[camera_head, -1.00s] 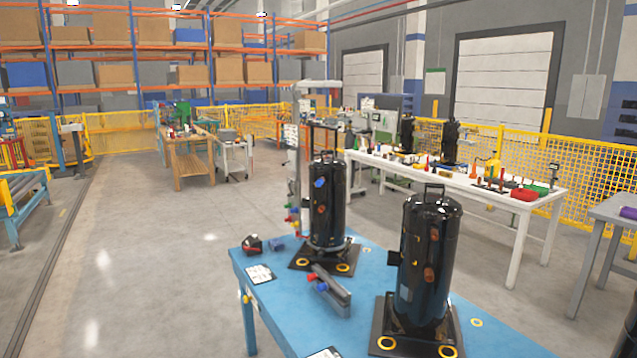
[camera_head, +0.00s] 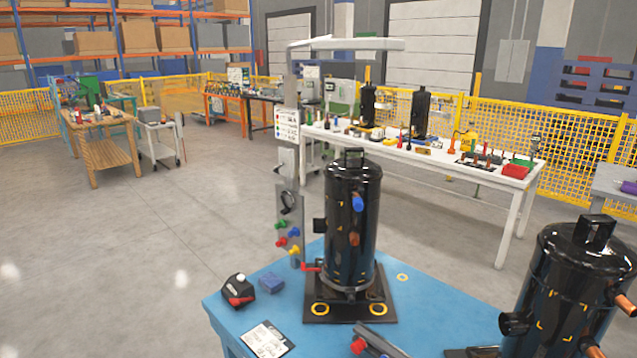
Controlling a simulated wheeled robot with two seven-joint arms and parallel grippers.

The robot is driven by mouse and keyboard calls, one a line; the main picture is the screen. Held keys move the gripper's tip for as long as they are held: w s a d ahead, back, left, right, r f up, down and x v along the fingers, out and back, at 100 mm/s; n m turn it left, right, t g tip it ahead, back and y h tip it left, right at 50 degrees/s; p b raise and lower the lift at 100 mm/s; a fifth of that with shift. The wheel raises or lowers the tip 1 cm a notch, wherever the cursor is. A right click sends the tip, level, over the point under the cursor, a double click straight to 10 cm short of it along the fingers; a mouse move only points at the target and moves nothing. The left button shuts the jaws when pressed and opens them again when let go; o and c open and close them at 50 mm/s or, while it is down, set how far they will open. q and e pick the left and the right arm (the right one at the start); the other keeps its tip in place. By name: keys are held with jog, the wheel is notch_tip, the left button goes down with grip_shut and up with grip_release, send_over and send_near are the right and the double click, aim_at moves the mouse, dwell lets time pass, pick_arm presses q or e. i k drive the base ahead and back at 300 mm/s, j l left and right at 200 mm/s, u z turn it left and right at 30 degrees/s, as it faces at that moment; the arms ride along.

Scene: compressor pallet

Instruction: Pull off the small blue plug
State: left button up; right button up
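The small blue plug (camera_head: 358,203) sits on the upper right front of the black compressor cylinder (camera_head: 345,240), which stands upright on a black base plate with yellow rings at the middle of the blue table (camera_head: 222,312). An orange-brown stub (camera_head: 354,239) sits below the plug on the same cylinder. Neither of my grippers is in view.
A second black compressor (camera_head: 575,290) stands at the right front. A black and red tool (camera_head: 238,290), a small blue block (camera_head: 271,283), a white sheet (camera_head: 265,340) and a grey bar with a red end (camera_head: 375,342) lie on the table. Floor to the left is clear.

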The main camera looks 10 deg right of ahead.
aim_at(357, 202)
jog(key=i+j+z, duration=0.1)
jog(key=i+j, duration=0.6)
jog(key=j, duration=0.15)
